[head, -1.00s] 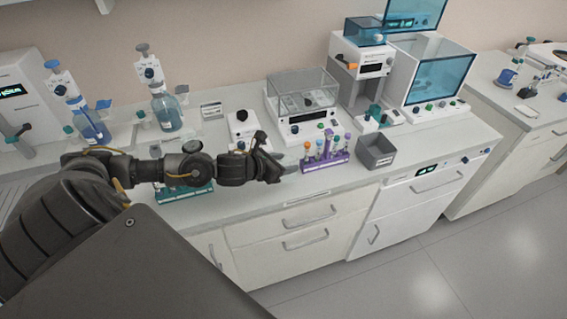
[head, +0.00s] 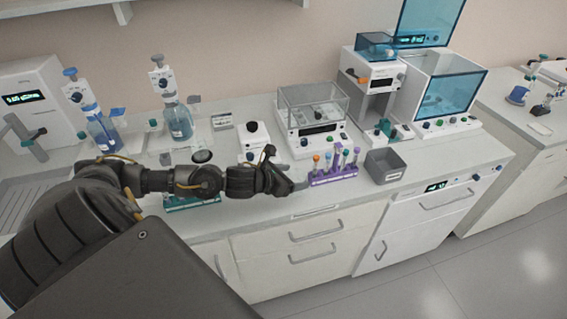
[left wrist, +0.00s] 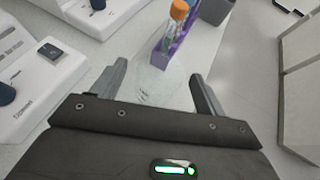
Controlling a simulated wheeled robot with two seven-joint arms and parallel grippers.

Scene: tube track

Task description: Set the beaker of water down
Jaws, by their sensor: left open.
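My left gripper (head: 283,176) is over the front of the bench, just left of the purple tube rack (head: 335,177). In the left wrist view the gripper (left wrist: 160,88) is open, its two fingers spread apart. A clear glass beaker (left wrist: 154,84) shows faintly between the fingers, in front of the rack. It seems to stand on the white bench top, but its base is hard to make out. I cannot tell whether either finger touches it. In the head view the beaker is mostly hidden by the gripper. My right gripper is out of view.
A grey open bin (head: 384,166) stands right of the rack. A balance with a clear cover (head: 313,110) is behind it. A teal rack (head: 190,202) sits under my left arm. Blue-liquid bottles (head: 178,122) stand at the back left. The bench's front edge is close.

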